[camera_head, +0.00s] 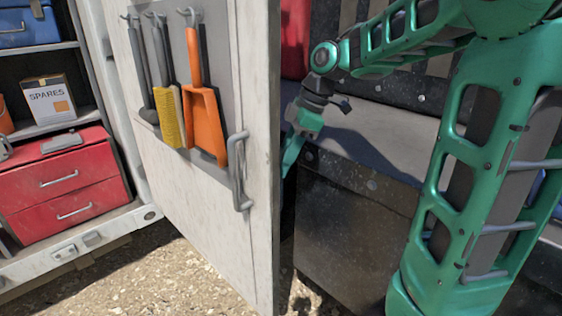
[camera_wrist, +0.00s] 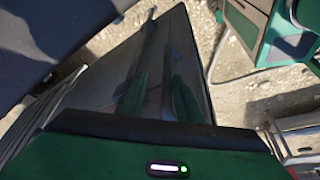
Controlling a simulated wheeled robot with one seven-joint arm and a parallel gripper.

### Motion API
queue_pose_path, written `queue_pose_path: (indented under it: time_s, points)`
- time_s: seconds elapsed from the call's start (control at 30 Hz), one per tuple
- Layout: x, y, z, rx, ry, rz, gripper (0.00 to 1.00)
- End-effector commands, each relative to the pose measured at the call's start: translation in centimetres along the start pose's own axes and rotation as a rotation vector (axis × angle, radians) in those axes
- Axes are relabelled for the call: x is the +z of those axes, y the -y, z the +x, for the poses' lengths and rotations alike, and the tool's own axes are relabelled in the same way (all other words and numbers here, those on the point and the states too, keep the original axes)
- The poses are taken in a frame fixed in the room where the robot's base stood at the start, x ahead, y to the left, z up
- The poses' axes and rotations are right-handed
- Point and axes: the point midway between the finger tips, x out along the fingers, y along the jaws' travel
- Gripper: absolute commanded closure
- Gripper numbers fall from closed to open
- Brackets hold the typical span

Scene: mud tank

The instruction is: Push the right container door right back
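The right container door (camera_head: 262,130) is a pale, scuffed panel standing open in the middle of the head view, its inner face and free edge showing. It has a grey handle (camera_head: 239,172) near that edge. My gripper (camera_head: 290,158) is just beyond the free edge, on the far side, its tips partly hidden by the door. In the wrist view my gripper (camera_wrist: 160,78) shows two green fingers apart, with nothing clearly held between them. A dark shaded panel with a long bar lies ahead of them, perhaps the door's outer face. I cannot tell if they touch it.
Hooks on the door hold brushes and an orange dustpan (camera_head: 204,118). The container's shelves hold a spares box (camera_head: 50,98) and a red drawer chest (camera_head: 62,182). A dark speckled tank (camera_head: 345,225) stands right of the door. Gravel ground (camera_head: 160,275) lies open below the door.

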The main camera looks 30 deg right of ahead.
Motion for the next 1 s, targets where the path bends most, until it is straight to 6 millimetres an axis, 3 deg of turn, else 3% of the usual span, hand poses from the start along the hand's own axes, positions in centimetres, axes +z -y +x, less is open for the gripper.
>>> queue_pose_path:
  time_s: [0.37,0.8,1.0]
  points:
    - [-0.1,0.1,-0.3,-0.002,-0.001,-0.003,0.69]
    - [0.0,-0.1,-7.5,0.000,0.000,-0.002,0.69]
    - [-0.1,-0.1,-9.6,-0.002,-0.001,-0.002,0.69]
